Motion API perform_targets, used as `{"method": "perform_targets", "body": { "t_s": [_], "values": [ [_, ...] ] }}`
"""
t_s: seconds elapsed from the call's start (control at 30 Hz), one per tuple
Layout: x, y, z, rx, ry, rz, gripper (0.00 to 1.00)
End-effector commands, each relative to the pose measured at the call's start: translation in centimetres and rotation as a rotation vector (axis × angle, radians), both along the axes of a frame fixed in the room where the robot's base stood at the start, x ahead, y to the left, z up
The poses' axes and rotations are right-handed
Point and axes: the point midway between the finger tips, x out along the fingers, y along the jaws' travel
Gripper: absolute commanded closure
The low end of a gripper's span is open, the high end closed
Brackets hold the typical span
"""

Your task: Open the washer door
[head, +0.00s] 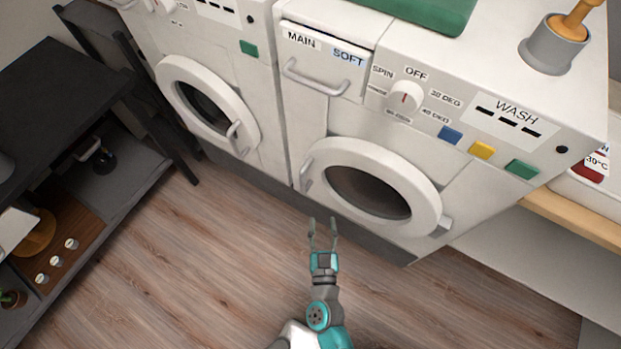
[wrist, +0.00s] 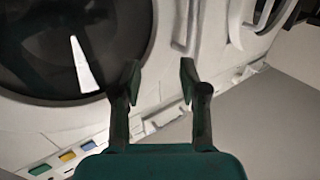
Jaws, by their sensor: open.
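The washer (head: 460,91), marked WASH, is the right-hand white machine in the head view. Its round door (head: 418,183) has a white ring and dark glass and looks shut. A pale bar handle (head: 306,173) sits on the door's left edge. My gripper (head: 322,222) is open and empty, low in front of the door's lower left part, apart from the handle in the head view. In the wrist view, which looks upside down, the door's dark glass (wrist: 60,45) fills the upper left. A pale handle-like bar (wrist: 187,25) lies beyond my open fingers (wrist: 158,82).
A second white machine with a round door (head: 208,104) stands close on the left, its handle (head: 237,138) facing the washer. A black shelf unit (head: 60,80) stands at far left. A wooden-edged bench (head: 580,222) is at right. The wood floor (head: 200,260) in front is clear.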

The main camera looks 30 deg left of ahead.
Motion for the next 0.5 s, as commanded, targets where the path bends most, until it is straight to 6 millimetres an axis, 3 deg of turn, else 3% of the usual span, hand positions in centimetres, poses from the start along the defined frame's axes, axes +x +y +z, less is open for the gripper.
{"method": "perform_targets", "body": {
  "t_s": [0.03,0.1,0.2,0.5],
  "values": [
    [0.3,2.0,-0.1,0.004,-0.001,0.016,0.57],
    [0.6,3.9,-0.2,0.004,0.0,0.029,0.57],
    [0.7,5.6,-0.4,0.003,0.001,0.039,0.57],
    [2.6,7.4,-0.4,0.003,0.0,0.04,0.57]
  ]
}}
